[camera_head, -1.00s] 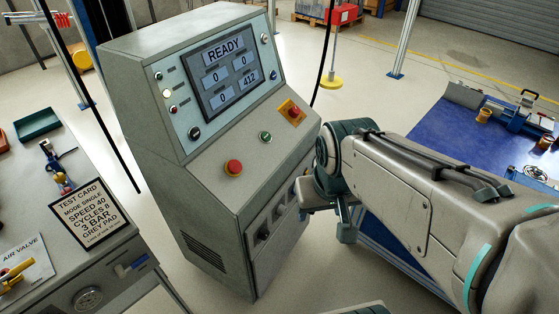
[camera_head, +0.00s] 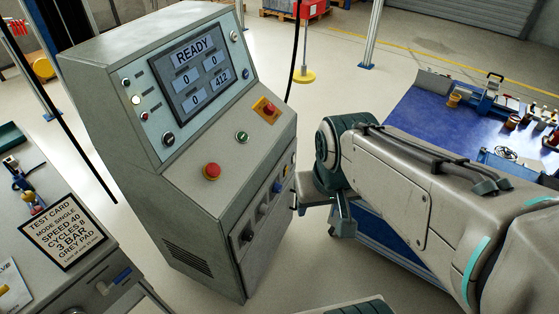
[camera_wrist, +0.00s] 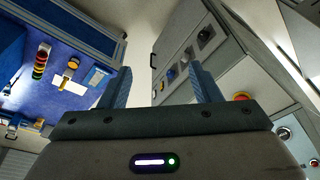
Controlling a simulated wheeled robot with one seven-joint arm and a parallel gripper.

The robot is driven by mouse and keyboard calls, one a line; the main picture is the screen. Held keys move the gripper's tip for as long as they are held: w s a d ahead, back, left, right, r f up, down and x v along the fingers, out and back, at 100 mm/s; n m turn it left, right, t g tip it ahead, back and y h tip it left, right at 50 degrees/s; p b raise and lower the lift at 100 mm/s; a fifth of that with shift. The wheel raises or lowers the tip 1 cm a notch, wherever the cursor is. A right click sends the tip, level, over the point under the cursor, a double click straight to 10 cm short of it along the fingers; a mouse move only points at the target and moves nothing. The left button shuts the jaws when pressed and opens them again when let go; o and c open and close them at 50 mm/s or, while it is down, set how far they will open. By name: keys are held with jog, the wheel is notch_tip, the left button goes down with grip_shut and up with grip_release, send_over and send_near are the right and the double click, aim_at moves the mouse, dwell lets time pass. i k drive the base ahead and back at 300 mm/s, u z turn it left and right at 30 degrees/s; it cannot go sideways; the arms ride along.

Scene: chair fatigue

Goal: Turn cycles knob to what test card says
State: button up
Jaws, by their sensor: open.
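The grey console (camera_head: 190,150) has a screen (camera_head: 201,73) showing READY, 0, 0, 0 and 412. A row of knobs (camera_head: 262,209) is on its lower front panel; labels are too small to read, so I cannot tell which is the cycles knob. The knobs also show in the wrist view (camera_wrist: 187,57), beyond my fingers. My gripper (camera_wrist: 160,72) is open and empty, right of the panel, apart from the knobs.
A red stop button (camera_head: 211,171), a green button (camera_head: 242,136) and a red switch on a yellow plate (camera_head: 266,110) sit on the console's slope. A blue-topped bench (camera_head: 425,115) with tools stands at the right, behind my arm. Open floor lies between console and bench.

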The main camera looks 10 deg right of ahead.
aim_at(277, 187)
jog(key=z, duration=1.2)
jog(key=i, duration=0.35)
jog(key=u, duration=0.85)
